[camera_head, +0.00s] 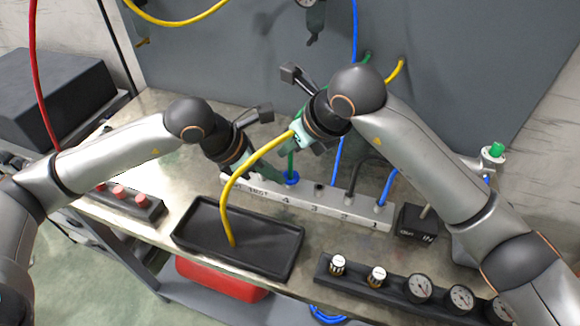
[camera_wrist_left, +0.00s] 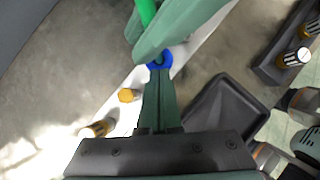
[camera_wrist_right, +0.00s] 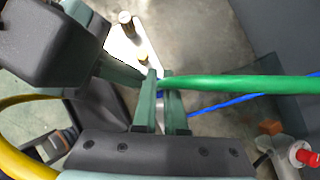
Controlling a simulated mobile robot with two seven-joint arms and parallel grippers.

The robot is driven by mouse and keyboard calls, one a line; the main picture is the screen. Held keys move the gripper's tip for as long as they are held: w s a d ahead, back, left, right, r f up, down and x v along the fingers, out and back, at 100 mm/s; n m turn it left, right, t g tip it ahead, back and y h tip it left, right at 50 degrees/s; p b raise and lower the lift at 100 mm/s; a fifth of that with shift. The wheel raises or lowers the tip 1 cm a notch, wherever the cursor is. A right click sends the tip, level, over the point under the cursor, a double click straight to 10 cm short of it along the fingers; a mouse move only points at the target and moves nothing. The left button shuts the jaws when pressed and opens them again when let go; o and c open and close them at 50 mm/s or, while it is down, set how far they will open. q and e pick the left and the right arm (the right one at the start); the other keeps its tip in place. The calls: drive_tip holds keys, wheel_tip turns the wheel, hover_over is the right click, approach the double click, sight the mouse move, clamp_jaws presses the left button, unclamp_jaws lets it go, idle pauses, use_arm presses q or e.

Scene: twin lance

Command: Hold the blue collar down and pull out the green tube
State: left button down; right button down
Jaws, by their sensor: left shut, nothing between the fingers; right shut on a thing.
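The blue collar (camera_head: 291,179) sits on the white manifold block (camera_head: 335,205), around the foot of the green tube (camera_head: 290,163). My left gripper (camera_head: 278,174) is shut and empty, its closed fingertips at the collar's edge; the left wrist view shows them against the blue ring (camera_wrist_left: 159,62). I cannot tell how hard they press. My right gripper (camera_head: 297,143) is shut on the green tube just above the collar. In the right wrist view the tube (camera_wrist_right: 240,85) runs from its fingers to the right. The tube's lower end is hidden in the collar.
A yellow tube (camera_head: 227,205) arches from the black tray (camera_head: 190,240) up to beside my right gripper. Blue and black tubes rise from the manifold's other ports. A gauge block (camera_head: 390,290) and a black box (camera_head: 416,222) stand at right; a red-button box (camera_head: 125,199) at left.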

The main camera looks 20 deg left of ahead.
drive_tip(key=shift+r, duration=1.95)
use_arm(q)
drive_tip(key=v, duration=0.6)
drive_tip(key=shift+w+d+r, duration=0.2)
drive_tip(key=shift+r, duration=0.4)
use_arm(e)
drive_tip(key=shift+a, duration=0.1)
